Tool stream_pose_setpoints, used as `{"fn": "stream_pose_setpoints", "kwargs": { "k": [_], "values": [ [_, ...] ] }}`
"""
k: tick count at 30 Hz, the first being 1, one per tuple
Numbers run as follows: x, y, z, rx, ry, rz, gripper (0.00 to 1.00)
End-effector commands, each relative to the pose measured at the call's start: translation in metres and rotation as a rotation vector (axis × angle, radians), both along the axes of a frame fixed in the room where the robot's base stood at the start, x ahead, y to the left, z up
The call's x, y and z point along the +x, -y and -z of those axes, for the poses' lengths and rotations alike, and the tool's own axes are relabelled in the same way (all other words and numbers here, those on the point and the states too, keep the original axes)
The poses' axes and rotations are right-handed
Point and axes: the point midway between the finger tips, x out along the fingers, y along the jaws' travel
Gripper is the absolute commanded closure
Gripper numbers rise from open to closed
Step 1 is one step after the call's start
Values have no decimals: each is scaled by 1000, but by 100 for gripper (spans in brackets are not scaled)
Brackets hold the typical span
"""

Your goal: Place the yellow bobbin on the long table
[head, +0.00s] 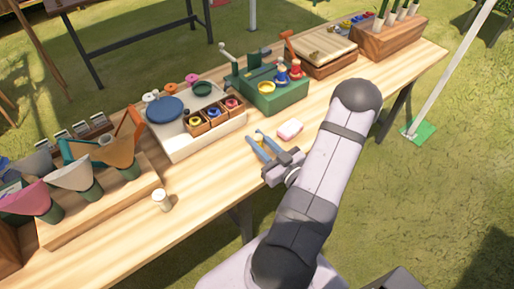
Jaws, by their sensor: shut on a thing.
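My gripper (259,137) is over the front part of the long table (205,180), its two blue fingers pointing away from me. It is shut on a small yellow thing (264,148) that shows as a patch between the fingers and looks like the yellow bobbin. The fingers hide much of its shape. I cannot tell if it touches the tabletop. Another yellow round piece (194,121) sits in the left compartment of a small wooden box, beside a blue one and a red one.
A pink-and-white block (290,130) lies just right of my gripper. Behind stand a white tray (184,148) and a green box (278,99). A small pale cylinder (162,199) stands at left, near the cone rack (105,213). Bare wood lies between.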

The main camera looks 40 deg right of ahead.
Motion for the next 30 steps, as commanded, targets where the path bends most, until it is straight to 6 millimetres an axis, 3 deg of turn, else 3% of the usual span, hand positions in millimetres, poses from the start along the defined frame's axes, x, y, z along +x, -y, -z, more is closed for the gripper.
{"fn": "stream_pose_setpoints", "kwargs": {
  "k": [5,18,30],
  "values": [
    [0,0,3,1,0,0,99],
    [0,0,41,1,0,0,99],
    [0,0,45,0,0,0,99]
  ]
}}
